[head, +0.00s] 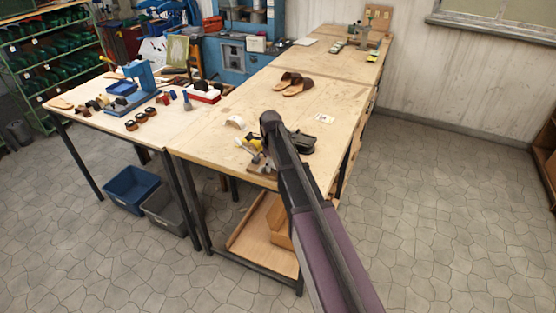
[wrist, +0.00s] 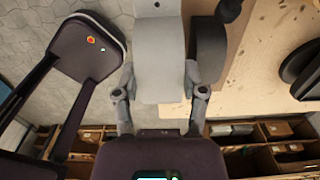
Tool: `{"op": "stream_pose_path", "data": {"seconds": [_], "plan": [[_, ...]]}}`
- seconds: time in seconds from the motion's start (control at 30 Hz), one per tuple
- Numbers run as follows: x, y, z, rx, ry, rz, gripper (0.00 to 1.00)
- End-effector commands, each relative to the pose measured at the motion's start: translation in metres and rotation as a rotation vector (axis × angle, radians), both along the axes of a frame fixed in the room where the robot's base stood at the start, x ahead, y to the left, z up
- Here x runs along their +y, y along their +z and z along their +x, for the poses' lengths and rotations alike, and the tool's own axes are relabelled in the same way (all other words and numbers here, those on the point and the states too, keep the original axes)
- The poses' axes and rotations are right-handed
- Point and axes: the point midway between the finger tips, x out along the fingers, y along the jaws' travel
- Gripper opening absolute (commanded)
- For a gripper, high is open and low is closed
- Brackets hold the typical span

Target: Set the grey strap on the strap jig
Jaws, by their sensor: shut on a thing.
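The grey strap (wrist: 160,60) is a pale grey band between the two fingers of my gripper (wrist: 160,78) in the wrist view, with a finger against each side. Its upper end meets a lighter piece with a small dark hole. Just right of the strap is a dark rounded form (wrist: 208,48) with a black knob, over a brown board; it looks like part of the strap jig. I cannot tell whether the strap touches it. In the head view my gripper (head: 258,157) is low over the bench's near edge, and my arm hides part of this spot.
A black object (head: 302,143) lies right of my gripper on the bench (head: 215,145). A white curved piece (head: 235,121), a paper card (head: 324,118) and brown sandals (head: 293,84) lie beyond. Floor at right is clear.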

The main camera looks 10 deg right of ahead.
Motion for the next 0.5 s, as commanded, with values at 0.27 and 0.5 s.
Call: {"op": "stream_pose_path", "data": {"seconds": [0.27, 0.5], "plan": [[-0.0017, 0.0, 0.0013, 0.0, 0.0, 0.0, 0.23], [-0.0063, 0.0, 0.0082, 0.0, -0.002, 0.0, 0.23]]}}
